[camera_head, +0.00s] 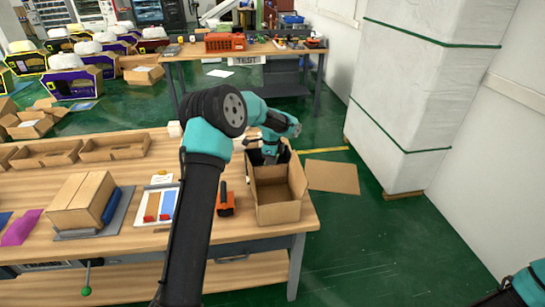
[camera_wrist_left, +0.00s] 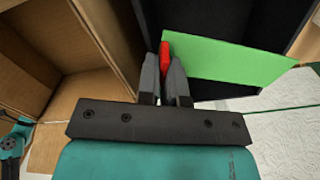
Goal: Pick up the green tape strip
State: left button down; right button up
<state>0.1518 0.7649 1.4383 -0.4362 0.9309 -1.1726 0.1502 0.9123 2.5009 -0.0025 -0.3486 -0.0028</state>
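The green tape strip (camera_wrist_left: 230,58) shows in the left wrist view as a flat bright green band with a red end tab (camera_wrist_left: 165,52). My left gripper (camera_wrist_left: 165,68) is shut on the red tab, and the green part sticks out to the right. In the head view my left gripper (camera_head: 270,157) is over the back of the open cardboard box (camera_head: 278,212) at the table's right end. The strip cannot be made out there. My right arm shows only at the lower right corner; its gripper is out of view.
A white board (camera_head: 155,221) holds an orange-brown strip and a blue strip with red tabs. An orange-and-black tool (camera_head: 226,208) lies left of the box. A closed carton (camera_head: 81,199) stands farther left. Black panels (camera_wrist_left: 205,25) lie behind the strip in the left wrist view.

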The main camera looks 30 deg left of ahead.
dwell(0.4)
pick_arm(q)
jog(key=shift+r, duration=1.7)
jog(key=shift+s+d+r, duration=0.1)
jog(key=shift+s, duration=0.1)
jog(key=s+d+r, duration=0.1)
jog(key=s+d, duration=0.7)
jog(key=s, duration=0.5)
jog(key=shift+s+r, duration=0.15)
jog(key=shift+r, duration=0.05)
